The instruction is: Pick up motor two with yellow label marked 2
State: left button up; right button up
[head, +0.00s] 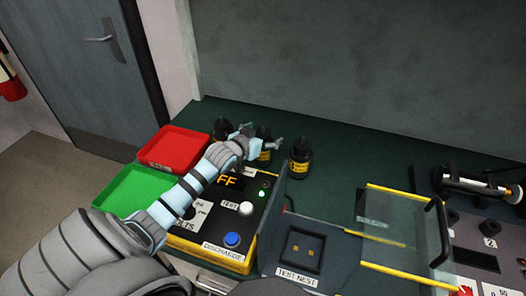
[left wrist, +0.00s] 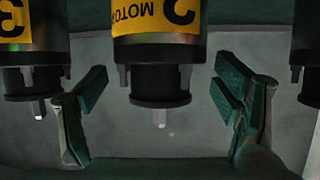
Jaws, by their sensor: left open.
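Motor two (left wrist: 155,60) is a black cylinder with a yellow label marked 2. It appears upside down in the left wrist view, centred between the two fingers of my left gripper (left wrist: 160,98). The fingers are spread, with a visible gap on each side of it. In the head view, my left gripper (head: 261,137) is at the middle motor (head: 265,157) of a row of three, partly covering it. I cannot tell how deep the motor sits between the fingers. My right gripper is not in view.
Motor three (left wrist: 30,60) and another motor (left wrist: 307,55) flank it. A red tray (head: 172,148) and green tray (head: 130,190) lie left. A yellow-edged test box (head: 215,250) sits under my left arm. A dark wall (head: 370,60) rises behind.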

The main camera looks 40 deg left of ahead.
pick_arm(q)
jog(key=shift+s, duration=0.1)
grip_shut()
jog(key=shift+r, duration=0.2)
